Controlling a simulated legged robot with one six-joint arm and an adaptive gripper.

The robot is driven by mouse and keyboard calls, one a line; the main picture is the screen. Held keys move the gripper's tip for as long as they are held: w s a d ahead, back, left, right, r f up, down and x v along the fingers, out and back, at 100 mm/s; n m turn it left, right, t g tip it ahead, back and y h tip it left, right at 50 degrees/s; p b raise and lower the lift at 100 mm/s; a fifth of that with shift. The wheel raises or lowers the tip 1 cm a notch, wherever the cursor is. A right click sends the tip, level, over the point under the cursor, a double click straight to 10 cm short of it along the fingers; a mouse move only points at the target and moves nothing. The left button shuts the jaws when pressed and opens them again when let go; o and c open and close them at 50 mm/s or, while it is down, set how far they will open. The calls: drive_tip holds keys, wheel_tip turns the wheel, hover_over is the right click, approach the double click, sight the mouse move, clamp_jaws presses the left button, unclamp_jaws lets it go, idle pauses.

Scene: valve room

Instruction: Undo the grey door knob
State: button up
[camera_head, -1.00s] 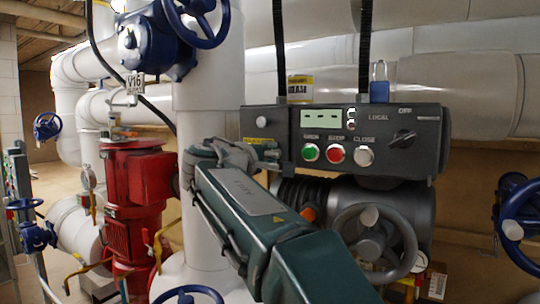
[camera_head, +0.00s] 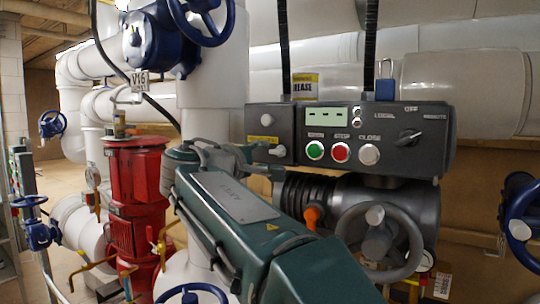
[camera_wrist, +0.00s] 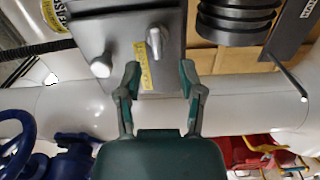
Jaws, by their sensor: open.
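A grey, elongated knob (camera_head: 277,151) sticks out at the lower left end of the dark control box (camera_head: 440,138). In the wrist view the grey knob (camera_wrist: 155,43) stands beside a yellow label. My gripper (camera_wrist: 160,67) is open, with its two green-grey fingers spread. The knob lies just beyond the gap between the fingertips, with no visible contact. A round pale knob (camera_wrist: 101,66) sits beside it on the same panel, outside the fingers. In the head view my arm partly covers the gripper.
The box carries a green button (camera_head: 314,150), other buttons and a dark selector (camera_head: 410,137). A grey handwheel (camera_head: 378,240) is below it. A red actuator (camera_head: 136,190) stands left of my arm. A white pipe (camera_wrist: 75,108) runs close behind the gripper in the wrist view.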

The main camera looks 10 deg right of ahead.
drive_tip(key=v, duration=0.7)
drive_tip(key=shift+s+a, duration=0.2)
drive_tip(key=shift+a, duration=0.15)
drive_tip(key=s+d+f+m+g+y, duration=0.1)
drive_tip(key=s+d+f+g+y, duration=0.1)
drive_tip(key=s+d+f, duration=0.3)
drive_tip(key=s+d+f+m+g+y, duration=0.1)
drive_tip(key=s+d+f+y, duration=0.1)
drive_tip(key=f, duration=0.5)
drive_tip(key=s+d+f+g+y, duration=0.2)
drive_tip(key=s+d+f, duration=0.1)
drive_tip(key=d+f, duration=0.15)
drive_tip(key=s+a+f+m+g+y, duration=0.2)
drive_tip(key=s+f+m+y, duration=0.4)
drive_tip(key=s+f, duration=0.9)
wheel_tip(320, 180, down, 4)
drive_tip(key=shift+r+m+y, duration=0.1)
drive_tip(key=shift+m+y, duration=0.3)
drive_tip(key=shift+a, duration=0.15)
